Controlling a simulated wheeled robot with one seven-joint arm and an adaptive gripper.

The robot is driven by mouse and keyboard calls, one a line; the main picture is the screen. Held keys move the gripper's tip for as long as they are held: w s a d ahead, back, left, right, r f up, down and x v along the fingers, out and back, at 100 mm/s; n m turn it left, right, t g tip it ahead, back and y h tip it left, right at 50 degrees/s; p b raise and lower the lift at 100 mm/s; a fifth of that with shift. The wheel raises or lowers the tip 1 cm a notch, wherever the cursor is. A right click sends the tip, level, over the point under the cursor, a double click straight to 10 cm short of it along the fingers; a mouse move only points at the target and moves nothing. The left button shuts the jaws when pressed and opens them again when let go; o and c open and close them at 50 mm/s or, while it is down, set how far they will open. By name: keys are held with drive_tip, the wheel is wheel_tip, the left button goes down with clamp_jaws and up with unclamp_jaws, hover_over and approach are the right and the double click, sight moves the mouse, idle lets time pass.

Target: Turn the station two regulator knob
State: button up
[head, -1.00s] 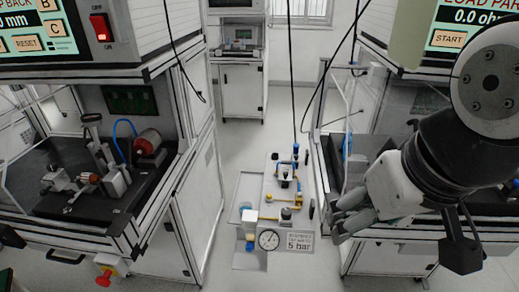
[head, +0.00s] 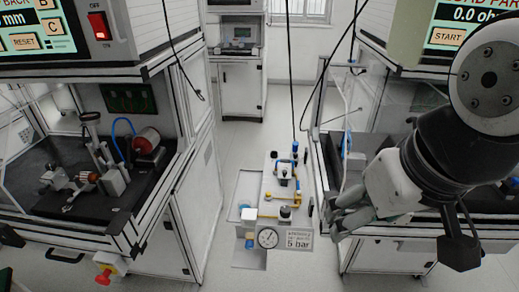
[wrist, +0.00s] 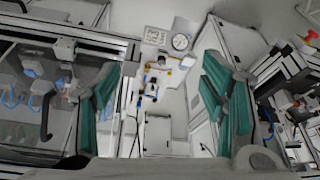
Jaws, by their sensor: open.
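An air unit (head: 268,212) stands low on the floor between the two test stations, with blue, yellow and black fittings. A dark round knob (head: 285,211) sits on it, just above the pressure gauge (head: 267,238) and the "5 bar" sign (head: 299,240). I cannot read any label naming this as the station two regulator. My gripper (head: 338,222) is open and empty, right of the unit and apart from it. In the wrist view, its teal fingers (wrist: 165,98) are spread wide, with the gauge (wrist: 181,41) beyond them, near the top.
The left station (head: 185,190) has a red switch (head: 107,270) at its front corner. The right station (head: 375,255) is close behind my gripper. Black cables (head: 292,90) hang above the aisle. Clear floor (head: 240,150) lies behind the unit.

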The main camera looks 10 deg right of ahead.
idle(0.3)
drive_tip(key=c, duration=0.3)
drive_tip(key=shift+w+f, duration=0.1)
drive_tip(key=shift+w, duration=0.25)
drive_tip(key=shift+c, duration=0.2)
drive_tip(key=m+g+b, duration=0.4)
drive_tip(key=m+b, duration=0.4)
drive_tip(key=b, duration=0.5)
hover_over(286, 208)
wheel_tip(286, 208, down, 22)
wheel_tip(286, 208, down, 13)
drive_tip(key=b, duration=0.2)
drive_tip(key=shift+s+b, duration=0.1)
drive_tip(key=shift+b, duration=0.25)
drive_tip(key=c, duration=1.1)
